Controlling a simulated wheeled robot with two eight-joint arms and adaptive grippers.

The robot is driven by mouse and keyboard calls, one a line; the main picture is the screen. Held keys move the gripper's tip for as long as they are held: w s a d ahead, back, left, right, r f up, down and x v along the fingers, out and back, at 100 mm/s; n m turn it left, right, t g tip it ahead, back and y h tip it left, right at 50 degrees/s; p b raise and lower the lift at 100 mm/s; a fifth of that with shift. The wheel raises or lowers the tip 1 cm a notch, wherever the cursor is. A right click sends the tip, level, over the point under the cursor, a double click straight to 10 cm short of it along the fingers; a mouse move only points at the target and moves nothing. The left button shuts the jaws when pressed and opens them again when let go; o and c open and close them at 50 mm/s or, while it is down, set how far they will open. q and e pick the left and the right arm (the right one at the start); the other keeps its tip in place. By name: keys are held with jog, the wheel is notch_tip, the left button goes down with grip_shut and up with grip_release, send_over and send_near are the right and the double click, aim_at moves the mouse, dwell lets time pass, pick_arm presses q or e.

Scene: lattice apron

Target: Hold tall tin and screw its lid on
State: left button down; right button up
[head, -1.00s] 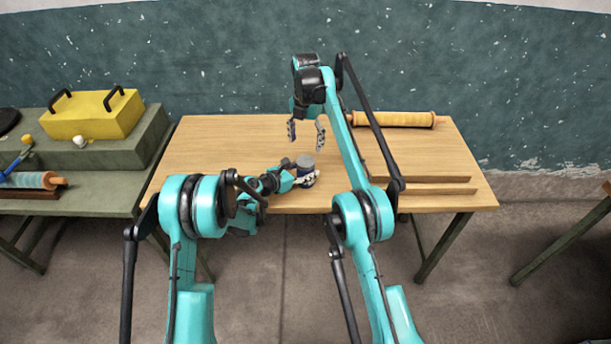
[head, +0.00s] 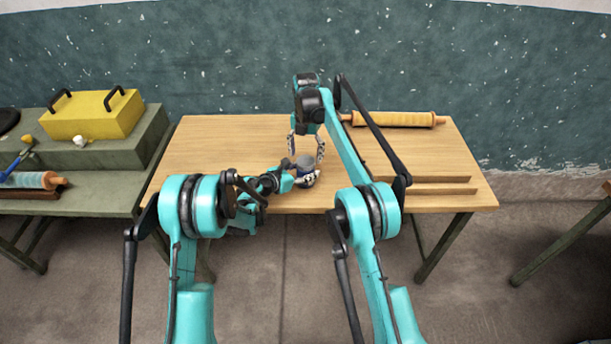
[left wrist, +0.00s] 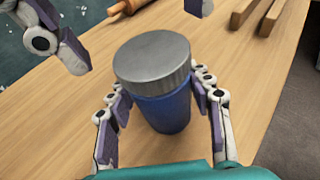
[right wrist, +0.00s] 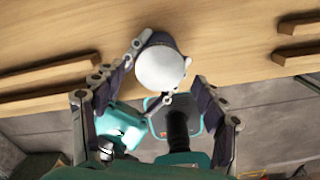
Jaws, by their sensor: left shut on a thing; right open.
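The tall tin (left wrist: 165,112) is a blue cylinder standing upright on the table. Its grey metal lid (left wrist: 152,60) sits on top in the left wrist view; whether it is threaded on cannot be told. My left gripper (left wrist: 165,100) is shut on the tin's sides below the lid; in the head view it comes in from the left (head: 302,180). My right gripper (head: 306,155) is open above the tin, its fingers spread on either side. The right wrist view looks down on the lid (right wrist: 160,68), beyond and between the open fingertips (right wrist: 165,90).
A rolling pin (head: 395,119) lies at the back right of the wooden table (head: 220,145). Wooden strips (head: 425,185) lie at the right front. A green side table at left holds a yellow box (head: 92,115). The table's left part is clear.

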jog(key=shift+f, duration=1.2)
